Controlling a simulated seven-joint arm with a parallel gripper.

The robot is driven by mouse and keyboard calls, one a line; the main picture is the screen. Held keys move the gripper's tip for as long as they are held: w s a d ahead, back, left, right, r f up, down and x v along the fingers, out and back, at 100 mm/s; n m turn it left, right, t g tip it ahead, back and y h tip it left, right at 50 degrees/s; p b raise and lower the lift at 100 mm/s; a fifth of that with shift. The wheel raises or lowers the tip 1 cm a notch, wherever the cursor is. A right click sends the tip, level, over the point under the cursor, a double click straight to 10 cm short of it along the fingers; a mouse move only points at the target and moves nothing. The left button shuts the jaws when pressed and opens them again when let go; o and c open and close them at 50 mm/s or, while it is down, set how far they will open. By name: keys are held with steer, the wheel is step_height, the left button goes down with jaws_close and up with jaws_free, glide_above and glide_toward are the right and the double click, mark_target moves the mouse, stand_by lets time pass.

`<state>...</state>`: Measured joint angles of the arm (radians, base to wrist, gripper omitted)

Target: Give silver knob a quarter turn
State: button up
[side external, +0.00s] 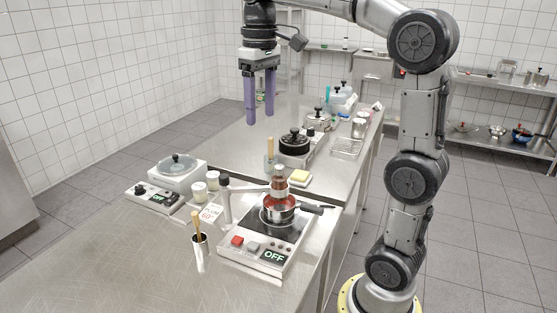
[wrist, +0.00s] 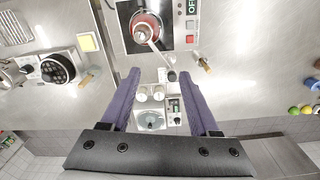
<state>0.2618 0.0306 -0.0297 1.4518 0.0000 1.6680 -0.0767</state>
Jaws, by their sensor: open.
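An induction cooker (side external: 257,257) marked OFF carries a small pot (side external: 277,215) with a red-brown flask in it, beside a grey stand (side external: 226,205). The near table's left front is clear.

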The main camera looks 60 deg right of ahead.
mark_target(279, 166)
steer(key=s+d+f, duration=0.1)
steer(key=s+d, duration=0.1)
steer(key=d, duration=0.2)
step_height(279, 166, down, 13)
steer(key=shift+s+f, duration=0.15)
stand_by(0.4)
jaws_close()
